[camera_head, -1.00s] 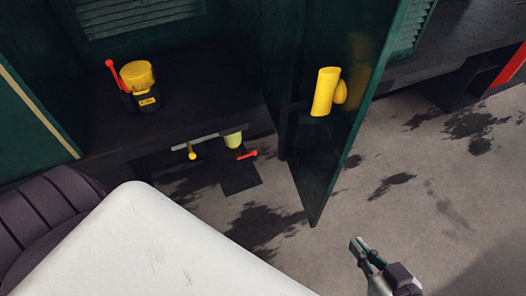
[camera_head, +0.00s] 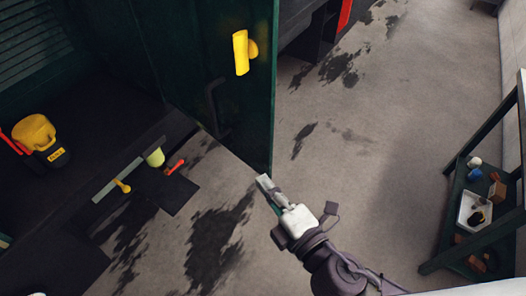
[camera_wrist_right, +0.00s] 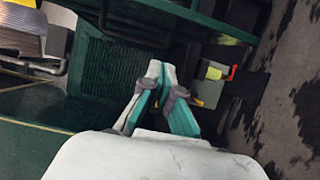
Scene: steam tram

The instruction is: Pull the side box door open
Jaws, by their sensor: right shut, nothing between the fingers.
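The dark green side box door (camera_head: 215,75) stands swung out from the box in the head view, with its bottom corner over the floor. A yellow handle (camera_head: 241,53) sits on the door's upper part. My right gripper (camera_head: 265,182) is shut and empty, just below the door's lower right corner; whether it touches the door cannot be told. It also shows in the right wrist view (camera_wrist_right: 161,72), with teal pads together and dark green panels beyond. My left gripper is out of view.
A yellow-and-black device with a red lever (camera_head: 40,138) sits on the dark box floor (camera_head: 95,115). A yellow knob (camera_head: 122,186) and red lever (camera_head: 175,167) are below. A shelf rack (camera_head: 470,215) with small items stands at right. Stained floor lies open between.

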